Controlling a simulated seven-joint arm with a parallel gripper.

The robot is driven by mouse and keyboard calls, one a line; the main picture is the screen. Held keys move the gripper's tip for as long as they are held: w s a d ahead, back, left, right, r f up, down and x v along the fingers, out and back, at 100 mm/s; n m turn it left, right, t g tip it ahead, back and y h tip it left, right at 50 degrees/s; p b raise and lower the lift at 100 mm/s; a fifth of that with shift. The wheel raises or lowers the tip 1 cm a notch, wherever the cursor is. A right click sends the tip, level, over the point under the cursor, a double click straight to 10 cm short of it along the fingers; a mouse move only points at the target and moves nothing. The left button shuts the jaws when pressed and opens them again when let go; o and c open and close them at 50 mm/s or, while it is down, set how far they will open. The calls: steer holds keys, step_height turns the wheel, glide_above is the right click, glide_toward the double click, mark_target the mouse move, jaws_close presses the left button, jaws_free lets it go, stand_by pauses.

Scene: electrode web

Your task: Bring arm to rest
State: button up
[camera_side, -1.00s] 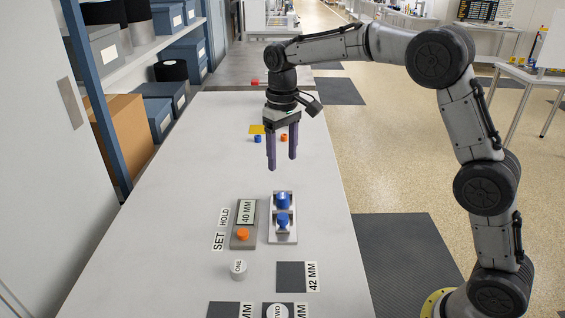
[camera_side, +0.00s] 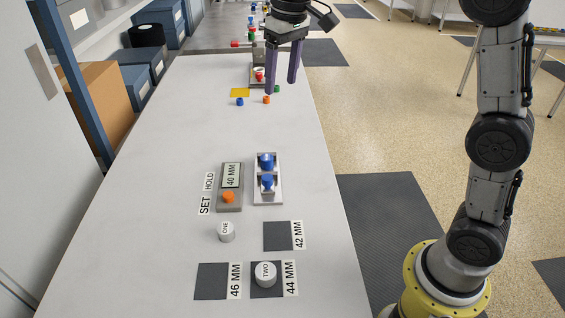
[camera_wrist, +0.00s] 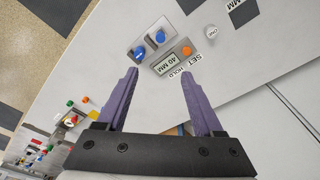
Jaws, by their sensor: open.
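My gripper (camera_side: 282,76) is open and empty, with two purple fingers pointing down, high over the far part of the table. In the wrist view my gripper (camera_wrist: 158,90) shows its fingers well apart with nothing between them. The table (camera_side: 150,210) lies below, white and long. A grey device with a 40 MM display (camera_side: 231,175) and an orange button (camera_side: 228,197) stands mid-table. Beside it is a pale fixture with two blue knobs (camera_side: 267,170). The knobs also show in the wrist view (camera_wrist: 139,52).
A white cylinder marked ONE (camera_side: 226,231) stands on bare table. Cylinder TWO (camera_side: 265,274) sits on the dark 44 MM square. The 42 MM square (camera_side: 277,236) and 46 MM square (camera_side: 212,281) are empty. Small coloured pieces (camera_side: 266,99) and a yellow patch (camera_side: 240,92) lie farther back.

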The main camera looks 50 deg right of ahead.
steer(key=s+d+r+t, duration=0.1)
steer(key=s+r, duration=0.1)
steer(key=s, duration=0.6)
steer(key=s+r+t, duration=0.1)
steer(key=s+r, duration=0.1)
steer(key=s, duration=0.6)
steer(key=s+f+t, duration=0.2)
steer(key=s+f, duration=0.9)
steer(key=shift+d+f, duration=0.25)
